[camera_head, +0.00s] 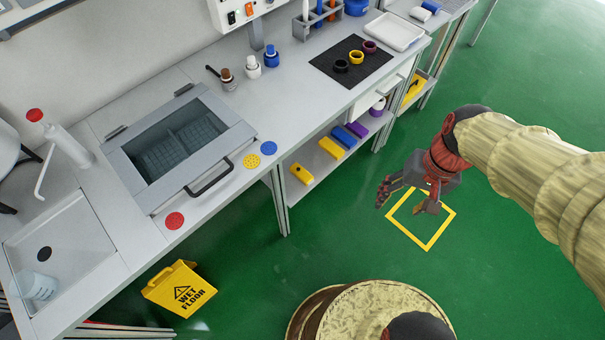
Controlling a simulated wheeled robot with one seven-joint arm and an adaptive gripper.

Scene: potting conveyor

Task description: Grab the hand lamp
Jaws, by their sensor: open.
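I cannot clearly make out a hand lamp. Two small yellow things could be it: a yellow block with dark spots (302,173) at the near left end of the shelf under the bench, and a yellow and black item (413,89) on the low shelf further right. Both are too small to tell. My gripper (400,207) is open and empty, pointing down above the green floor by a yellow square outline (427,246). It is to the right of the under-bench shelf and apart from everything on it.
The bench (215,205) carries a sunken basin (180,145), a black mat (350,62) with several rings, bottles and a white tray (394,32). Blue, yellow and purple blocks lie on the under-bench shelf (300,200). Green floor is open on the right.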

